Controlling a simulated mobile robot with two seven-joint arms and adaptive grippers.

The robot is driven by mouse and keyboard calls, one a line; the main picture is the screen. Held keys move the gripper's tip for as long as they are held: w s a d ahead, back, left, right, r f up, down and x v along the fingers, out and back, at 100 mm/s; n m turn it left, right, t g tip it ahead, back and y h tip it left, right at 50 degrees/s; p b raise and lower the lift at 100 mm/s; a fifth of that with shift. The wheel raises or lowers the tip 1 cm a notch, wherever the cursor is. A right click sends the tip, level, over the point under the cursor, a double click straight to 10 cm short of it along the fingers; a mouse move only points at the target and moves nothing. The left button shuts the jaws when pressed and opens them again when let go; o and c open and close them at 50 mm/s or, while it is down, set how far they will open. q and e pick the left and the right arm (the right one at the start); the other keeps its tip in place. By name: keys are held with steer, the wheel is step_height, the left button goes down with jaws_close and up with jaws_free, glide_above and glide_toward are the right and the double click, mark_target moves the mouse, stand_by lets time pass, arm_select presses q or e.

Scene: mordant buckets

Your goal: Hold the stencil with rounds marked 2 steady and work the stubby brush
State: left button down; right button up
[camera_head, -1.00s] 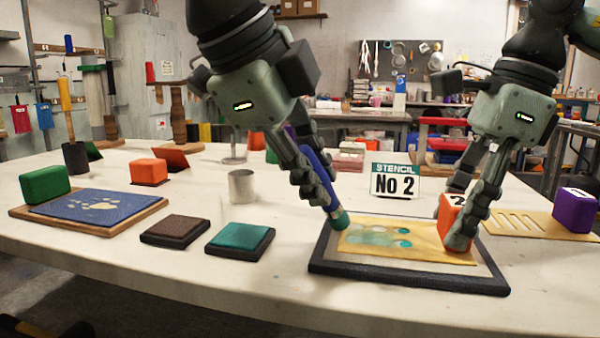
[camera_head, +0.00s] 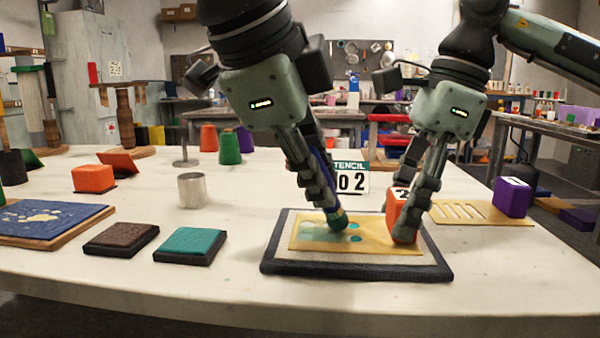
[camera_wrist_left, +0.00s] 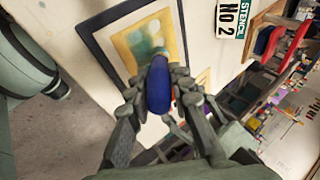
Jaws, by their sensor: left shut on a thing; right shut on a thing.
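The yellow stencil (camera_head: 300,238) lies on a pale, black-framed board (camera_head: 350,270). Teal colour shows in several of its round openings. An orange block marked 2 (camera_head: 397,215) stands at the stencil's right end. My right gripper (camera_head: 406,212) is shut on this block. My left gripper (camera_head: 328,198) is shut on the stubby brush (camera_head: 338,219), which is tilted with its teal lower end down at the stencil's upper middle. Its blue handle (camera_wrist_left: 158,88) shows between the fingers in the left wrist view; exact bristle contact is hidden.
The "Stencil No 2" sign (camera_head: 352,181) stands behind the board. A teal pad (camera_head: 190,243), brown pad (camera_head: 121,238) and metal cup (camera_head: 191,190) are left. Another stencil (camera_head: 465,211) with a purple block (camera_head: 512,197) lies right. The front table strip is clear.

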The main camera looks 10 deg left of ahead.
arm_select(q)
steer(key=shift+d, duration=0.2)
steer(key=shift+a+r, duration=0.2)
steer(key=shift+a, duration=0.8)
steer(key=a, duration=0.7)
steer(key=shift+a, duration=0.35)
steer(key=shift+f, duration=0.1)
step_height(320, 180, up, 6)
stand_by(0.5)
steer(key=shift+r, duration=1.5)
steer(key=shift+d+r, duration=0.1)
stand_by(0.4)
